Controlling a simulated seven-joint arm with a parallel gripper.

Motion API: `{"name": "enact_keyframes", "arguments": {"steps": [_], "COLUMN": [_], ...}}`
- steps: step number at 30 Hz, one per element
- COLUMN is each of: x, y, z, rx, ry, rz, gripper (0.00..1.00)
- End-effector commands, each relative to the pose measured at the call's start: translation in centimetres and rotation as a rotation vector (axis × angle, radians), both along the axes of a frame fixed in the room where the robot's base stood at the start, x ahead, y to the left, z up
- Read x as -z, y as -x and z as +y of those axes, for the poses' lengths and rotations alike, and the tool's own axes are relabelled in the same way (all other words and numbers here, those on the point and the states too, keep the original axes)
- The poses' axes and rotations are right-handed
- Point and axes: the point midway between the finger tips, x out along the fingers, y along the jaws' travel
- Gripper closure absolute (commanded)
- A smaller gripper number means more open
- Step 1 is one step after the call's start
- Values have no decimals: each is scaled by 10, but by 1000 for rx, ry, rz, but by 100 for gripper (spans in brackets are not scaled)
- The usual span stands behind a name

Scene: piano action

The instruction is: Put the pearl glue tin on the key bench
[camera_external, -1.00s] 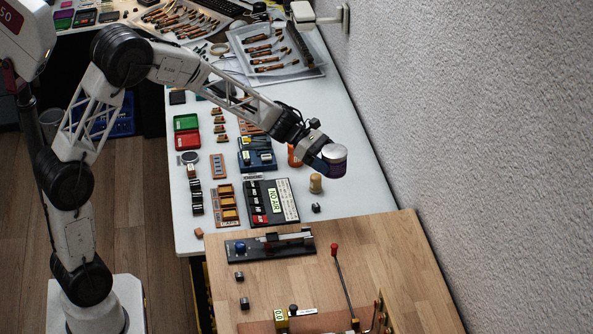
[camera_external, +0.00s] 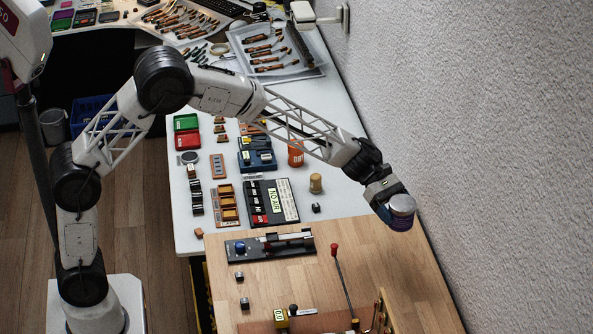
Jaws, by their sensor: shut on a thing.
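My gripper (camera_external: 386,208) is shut on a small round tin (camera_external: 402,212) with a pale, pearly lid and a dark blue side. The tin is held in the air and appears over the right edge of the wooden bench, near the wall; its height is hard to tell. The wooden-topped bench (camera_external: 380,262), which I take for the key bench, fills the lower part of the view. Part of its right edge is hidden behind the tin.
A black fixture with a blue knob (camera_external: 240,247), small dark cubes (camera_external: 244,303) and a red-knobbed lever (camera_external: 335,250) are on the wooden bench. Its right part is mostly bare. The white table (camera_external: 345,190) behind holds boxes and an orange container (camera_external: 295,155). The wall (camera_external: 500,170) is close on the right.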

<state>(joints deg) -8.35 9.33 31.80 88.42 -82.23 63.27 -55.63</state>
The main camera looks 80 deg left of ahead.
Motion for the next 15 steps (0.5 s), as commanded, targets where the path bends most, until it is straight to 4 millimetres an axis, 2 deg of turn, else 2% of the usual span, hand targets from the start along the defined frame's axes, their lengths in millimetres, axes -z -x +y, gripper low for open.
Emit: {"name": "enact_keyframes", "arguments": {"steps": [1,3,9,13,15], "x": [0,0,1,2,19], "y": [-4,-10,-20,-23,-23], "z": [-16,-35,-80,-101,-98], "rx": [22,47,106,133,129], "ry": [0,-1,-2,-3,-2], "rz": [-1,0,0,1,5], "gripper": [52,52,52,52,52]}}
